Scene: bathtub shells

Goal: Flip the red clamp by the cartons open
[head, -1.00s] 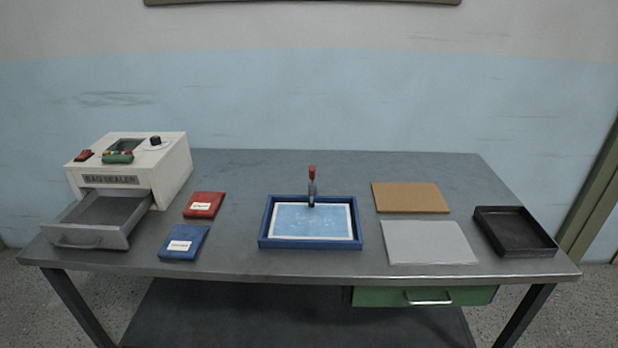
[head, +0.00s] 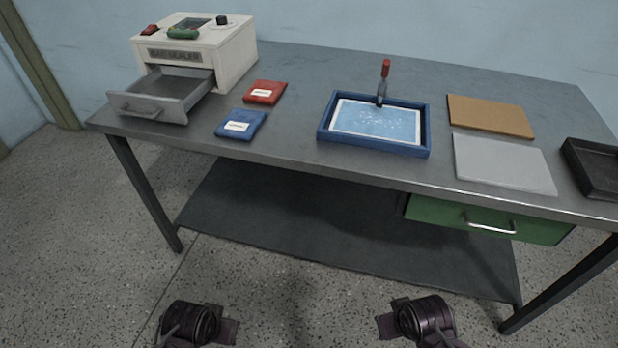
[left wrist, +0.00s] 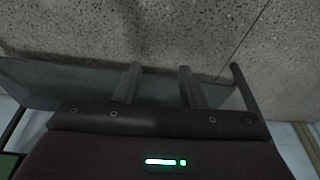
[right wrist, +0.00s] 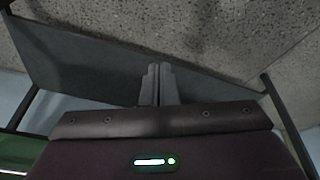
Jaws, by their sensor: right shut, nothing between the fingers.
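A clamp with a red handle (head: 385,70) stands at the back edge of a blue-rimmed tray (head: 373,147). Its handle points up and its grey lower part meets the tray edge. The tray holds a light blue sheet (head: 375,121). No carton is clearly recognisable; a flat brown board (head: 490,115) and a flat grey board (head: 503,164) lie to the right of the tray. My left gripper (left wrist: 157,80) is open and empty. My right gripper (right wrist: 159,78) is shut and empty. Both arms are low in front of the table, well away from the clamp.
A bag sealer (head: 215,50) with its drawer (head: 155,107) pulled out stands at the left. Red (head: 264,92) and blue (head: 241,124) packets lie beside it. A black tray (head: 590,168) is at the right. A green drawer (head: 490,220) hangs under the tabletop.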

